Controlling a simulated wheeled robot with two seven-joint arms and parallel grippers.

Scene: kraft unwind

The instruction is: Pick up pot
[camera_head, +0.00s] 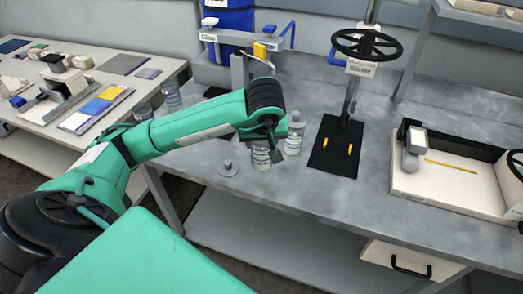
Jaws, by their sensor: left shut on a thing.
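Two small clear pots with blue-and-white labels stand close together on the grey bench. The nearer pot (260,157) is at my left gripper (273,152). The gripper comes down from above and is shut on this pot's upper right side, partly hiding it. The other pot (293,138) has a grey cap and stands just to the right, very close to the fingers. A grey round lid with a knob (228,169) lies on the bench left of the nearer pot. Whether the nearer pot touches the bench is hard to tell. My right gripper is out of view.
A black mat (337,158) with two yellow pieces lies under a handwheel press (365,45). A white tray (450,189) is at the right. More clear pots (171,96) stand at the left. The bench's front strip is clear.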

